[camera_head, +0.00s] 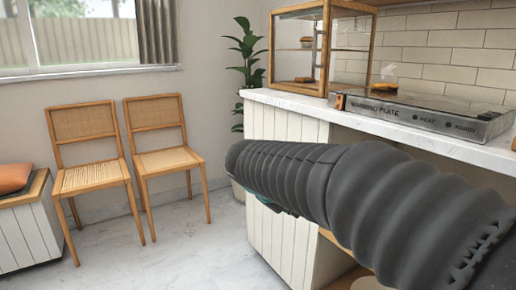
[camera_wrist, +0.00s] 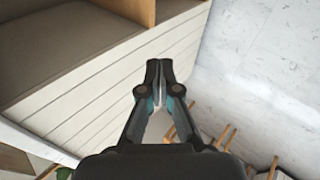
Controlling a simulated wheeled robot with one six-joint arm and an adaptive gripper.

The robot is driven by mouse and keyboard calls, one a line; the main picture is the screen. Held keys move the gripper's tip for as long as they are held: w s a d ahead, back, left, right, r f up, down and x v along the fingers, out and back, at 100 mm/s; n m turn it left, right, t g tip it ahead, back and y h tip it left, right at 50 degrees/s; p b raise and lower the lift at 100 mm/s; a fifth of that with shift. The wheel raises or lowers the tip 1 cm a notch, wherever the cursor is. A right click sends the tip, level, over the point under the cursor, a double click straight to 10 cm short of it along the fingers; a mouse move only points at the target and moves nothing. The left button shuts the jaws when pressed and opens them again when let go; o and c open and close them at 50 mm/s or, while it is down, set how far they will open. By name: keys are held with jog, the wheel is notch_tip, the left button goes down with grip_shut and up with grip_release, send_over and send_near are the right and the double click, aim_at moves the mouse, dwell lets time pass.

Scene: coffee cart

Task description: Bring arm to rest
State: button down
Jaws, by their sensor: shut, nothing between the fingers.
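In the wrist view my gripper (camera_wrist: 159,72) shows with its two dark fingers together and nothing between them. It is in the air in front of the white slatted cart side (camera_wrist: 95,85), near the pale marble floor (camera_wrist: 265,60). In the head view my arm, in a dark ribbed sleeve, reaches from the lower right toward the middle, in front of the cart (camera_head: 262,205). The fingers are hidden behind the arm there, with only a small teal bit showing below it.
The counter (camera_head: 285,101) bears a warming plate (camera_head: 425,113) and a wood-framed glass case (camera_head: 297,45). Two wooden chairs (camera_head: 90,178) (camera_head: 160,160) stand at the left by the wall. A plant (camera_head: 246,52) stands behind the cart. The floor (camera_head: 165,250) between chairs and cart is clear.

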jog(key=s+d+f+m+y+p, duration=0.1)
jog(key=s+d+m+y+p, duration=0.1)
jog(key=s, duration=1)
jog(key=s+d+f+m+y+p, duration=0.1)
jog(key=s+d+m+y+p, duration=0.2)
jog(key=s, duration=0.9)
jog(key=shift+s+d+f+m+y, duration=0.15)
jog(key=shift+s+d+m+y, duration=0.2)
jog(key=shift+d+m, duration=0.95)
